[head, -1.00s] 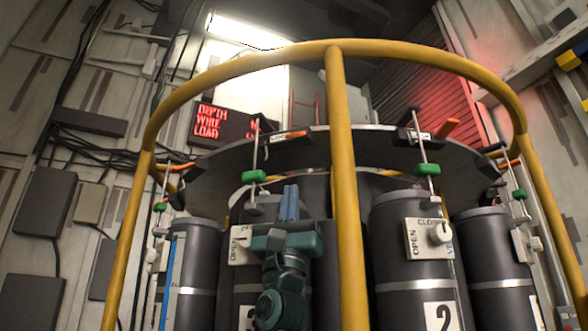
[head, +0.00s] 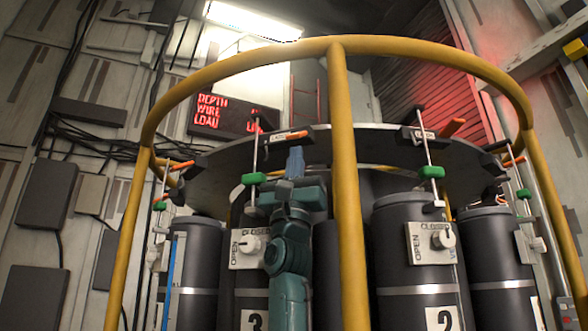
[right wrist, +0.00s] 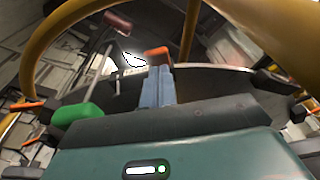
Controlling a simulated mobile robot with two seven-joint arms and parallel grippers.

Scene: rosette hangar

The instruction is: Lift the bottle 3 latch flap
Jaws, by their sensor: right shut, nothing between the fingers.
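Bottle 3 (head: 253,302) is a dark cylinder with a white "3" label, partly hidden by my right arm. Its latch flap (head: 297,134) is an orange-tipped tab on the rim of the round dark plate above the bottle. My right gripper (head: 295,155) has blue fingers that point up, closed together and empty, just below the flap's orange end. In the right wrist view the fingers (right wrist: 157,85) rise to just under the orange end (right wrist: 157,53); I cannot tell whether they touch. My left gripper is not in view.
A yellow guard rail (head: 343,190) rings the rosette, with one post just right of my arm. A rod with a green collar (head: 254,179) stands just left of the gripper. Bottle 2 (head: 405,285) and its valve plate (head: 430,243) are to the right.

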